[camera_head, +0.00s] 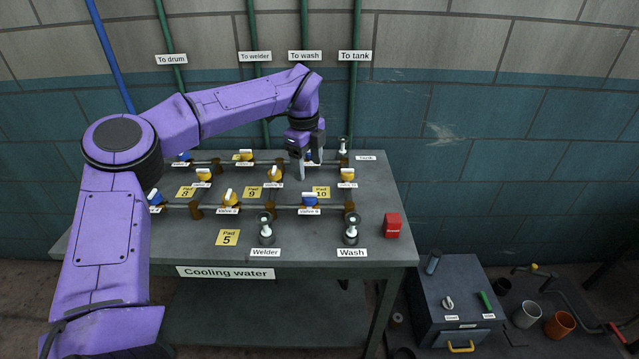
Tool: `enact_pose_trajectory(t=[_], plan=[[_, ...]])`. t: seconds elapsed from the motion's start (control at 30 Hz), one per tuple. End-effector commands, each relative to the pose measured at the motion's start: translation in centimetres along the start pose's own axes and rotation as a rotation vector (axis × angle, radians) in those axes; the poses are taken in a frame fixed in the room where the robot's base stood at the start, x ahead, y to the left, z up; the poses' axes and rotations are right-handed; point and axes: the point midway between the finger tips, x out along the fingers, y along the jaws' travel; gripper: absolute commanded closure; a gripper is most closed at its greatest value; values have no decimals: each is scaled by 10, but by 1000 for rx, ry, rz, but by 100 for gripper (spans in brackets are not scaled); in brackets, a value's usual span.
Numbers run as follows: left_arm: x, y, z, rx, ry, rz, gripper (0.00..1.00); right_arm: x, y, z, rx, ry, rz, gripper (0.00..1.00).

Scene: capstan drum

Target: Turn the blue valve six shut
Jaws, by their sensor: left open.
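Several blue valve handles stand on the brown pipes of the bench. One blue valve (310,201) is on the front pipe at right; its small label seems to end in a 6 but is too small to be sure. Another blue valve (309,157) on the back pipe is partly hidden by my left gripper (311,166). That gripper points down over the back pipe, open, its fingers close to this valve; I cannot tell whether they touch it. Blue valves also show at back left (183,157) and front left (155,198), partly behind my left arm. My right gripper is out of view.
Yellow valves (347,175) stand among the blue ones. Welder (266,232) and wash (351,232) outlets stand at the bench front, with a red box (392,225) at right. Green pipes (305,25) run up the wall. A grey cabinet (455,290) stands on the floor at right.

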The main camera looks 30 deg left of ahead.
Motion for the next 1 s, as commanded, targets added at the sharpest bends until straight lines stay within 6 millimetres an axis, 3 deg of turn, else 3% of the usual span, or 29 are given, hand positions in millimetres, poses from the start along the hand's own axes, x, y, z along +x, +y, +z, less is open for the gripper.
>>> enact_pose_trajectory(t=[0.5, 0.83, 0.87, 1.0], plan=[[94, 1, 0, 1, 0, 3, 31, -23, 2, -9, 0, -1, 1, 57], [104, 0, 0, 1, -1, 0, 31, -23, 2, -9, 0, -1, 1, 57], [104, 0, 0, 1, -1, 0, 35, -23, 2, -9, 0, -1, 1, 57], [103, 0, 0, 2, -1, 1, 80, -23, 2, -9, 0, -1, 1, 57]])
